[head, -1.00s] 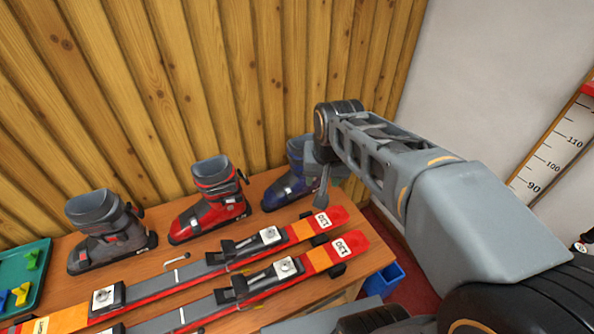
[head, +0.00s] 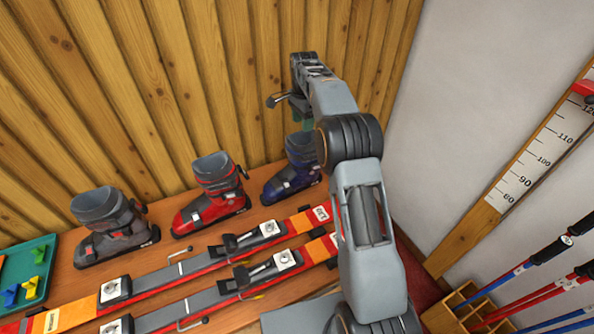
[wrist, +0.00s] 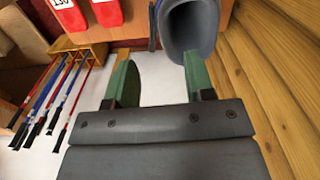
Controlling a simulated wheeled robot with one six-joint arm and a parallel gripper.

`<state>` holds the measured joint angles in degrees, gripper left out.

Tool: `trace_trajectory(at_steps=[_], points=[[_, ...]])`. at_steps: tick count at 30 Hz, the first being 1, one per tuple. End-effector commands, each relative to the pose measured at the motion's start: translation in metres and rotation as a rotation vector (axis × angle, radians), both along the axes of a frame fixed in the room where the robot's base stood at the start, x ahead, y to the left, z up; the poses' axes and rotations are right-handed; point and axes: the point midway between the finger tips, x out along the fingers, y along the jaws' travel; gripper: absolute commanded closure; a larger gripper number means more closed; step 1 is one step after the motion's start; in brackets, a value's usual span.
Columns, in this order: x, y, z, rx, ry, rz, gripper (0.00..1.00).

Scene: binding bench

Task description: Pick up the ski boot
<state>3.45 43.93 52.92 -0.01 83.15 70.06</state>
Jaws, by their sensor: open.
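Three ski boots stand upright in a row on the wooden bench: a grey one (head: 103,222), a red one (head: 212,195) and a blue one (head: 291,172). My gripper (head: 290,110) is in the air above the blue boot, near the panelled wall. In the wrist view my gripper (wrist: 157,55) is open, its green fingers spread with no boot between them. The grey-blue cuff of the blue boot (wrist: 188,40) shows beyond the right fingertip. My arm hides part of the blue boot's right side in the head view.
Two red-ended skis (head: 240,285) lie along the bench in front of the boots. A green tray (head: 38,262) with small coloured pieces is at the left. Ski poles (head: 540,262) stand in a wooden rack (head: 462,310) at the right. The wooden wall (head: 150,90) is close behind the boots.

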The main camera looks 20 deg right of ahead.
Motion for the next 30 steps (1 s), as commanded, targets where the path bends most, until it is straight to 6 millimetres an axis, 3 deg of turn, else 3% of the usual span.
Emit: trace_trajectory(at_steps=[9, 19, 30], points=[[0.000, 0.000, -0.055, 0.000, 0.003, -0.002, 0.51], [0.000, -0.001, -0.076, 0.000, 0.002, -0.001, 0.51], [0.001, -0.003, -0.119, 0.001, 0.001, -0.001, 0.51]])
